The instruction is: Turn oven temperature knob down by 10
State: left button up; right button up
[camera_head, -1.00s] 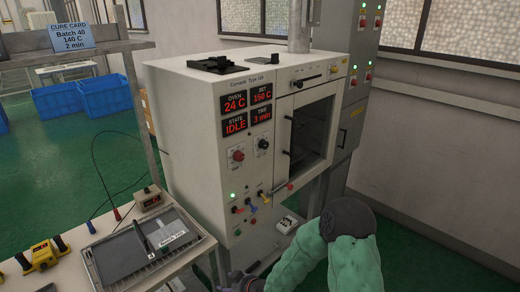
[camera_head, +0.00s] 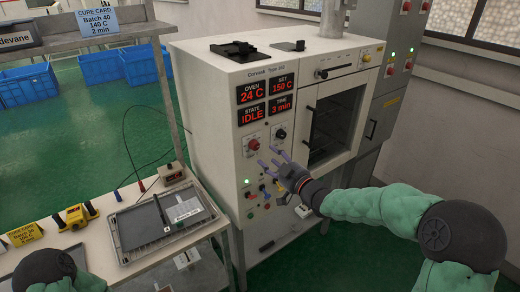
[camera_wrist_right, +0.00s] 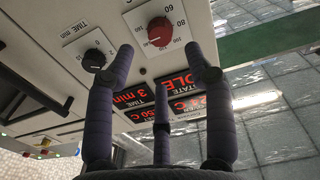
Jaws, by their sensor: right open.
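The oven (camera_head: 205,115) stands ahead with its displays reading OVEN 24 C, SET 150 C (camera_head: 283,84), STATE IDLE and TIME 3 min. The red temperature knob (camera_head: 253,145) sits on the front panel below the displays; it also shows with its number scale in the right wrist view (camera_wrist_right: 159,31). The black time knob (camera_head: 281,133) is to its right, and left of it in the wrist view (camera_wrist_right: 94,59). My right gripper (camera_head: 272,158) is open and empty, fingers spread toward the panel just below the knobs, apparently not touching them. My left gripper is out of view.
Plugs, small knobs and buttons (camera_head: 249,195) line the lower panel. The oven door (camera_head: 334,123) is to the right. A bench at left holds a tray (camera_head: 128,245) and a yellow device (camera_head: 75,216). A cure card (camera_head: 98,21) reads Batch 40, 140 C, 2 min.

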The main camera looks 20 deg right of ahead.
aim_at(257, 148)
jog(key=x, duration=0.7)
jog(key=shift+w, duration=0.2)
jog(key=shift+f+b, duration=0.1)
jog(key=shift+b, duration=0.2)
grip_shut()
